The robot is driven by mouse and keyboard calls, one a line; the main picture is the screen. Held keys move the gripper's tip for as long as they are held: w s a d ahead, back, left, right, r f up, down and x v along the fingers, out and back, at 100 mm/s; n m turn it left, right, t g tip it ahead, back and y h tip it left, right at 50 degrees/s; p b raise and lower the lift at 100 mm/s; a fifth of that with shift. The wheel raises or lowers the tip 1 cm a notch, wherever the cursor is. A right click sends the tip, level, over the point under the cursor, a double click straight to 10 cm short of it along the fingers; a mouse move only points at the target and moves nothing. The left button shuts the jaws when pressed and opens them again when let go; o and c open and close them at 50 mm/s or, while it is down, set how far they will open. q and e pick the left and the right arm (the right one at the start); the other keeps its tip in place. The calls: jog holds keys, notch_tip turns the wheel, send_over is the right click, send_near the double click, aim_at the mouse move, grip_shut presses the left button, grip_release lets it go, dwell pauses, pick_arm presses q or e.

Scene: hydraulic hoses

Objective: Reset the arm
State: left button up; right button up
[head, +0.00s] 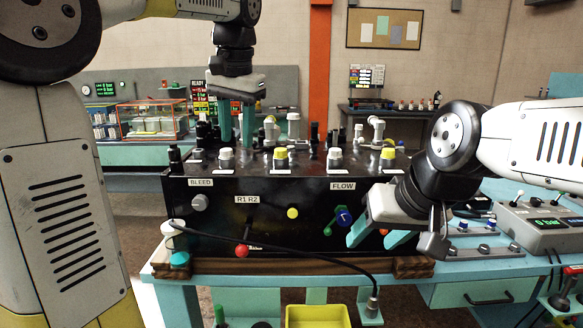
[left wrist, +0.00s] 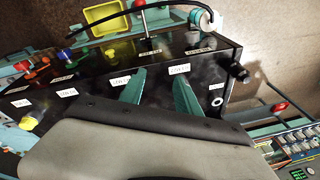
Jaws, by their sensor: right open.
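My left gripper (head: 237,140) points down over the back left of the black hydraulic box (head: 270,210). Its two teal fingers are apart, and I see nothing held between them. In the left wrist view the left gripper (left wrist: 160,90) also shows spread fingers over the labelled box top. Whether they touch the box, I cannot tell. My right gripper (head: 374,240) is open at the box's front right, below the FLOW label, beside a blue knob (head: 343,217) with a green handle. Its fingers hide part of the front panel and of an orange-red part there.
A black hose runs from a white-and-teal fitting (head: 172,228) at the box's left across the front to a metal end (head: 373,306) low on the right. A yellow bin (head: 317,316) is below. A grey control box (head: 545,222) stands at right. Several fittings stand on the box top.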

pick_arm(q)
jog(key=s+a+f+n+t+h, duration=0.2)
jog(key=s+f+n+t+h, duration=0.1)
jog(key=s+f, duration=1.1)
jog(key=s+n, duration=0.1)
jog(key=s, duration=0.3)
jog(key=shift+a+t, duration=0.3)
jog(key=shift+t, duration=0.1)
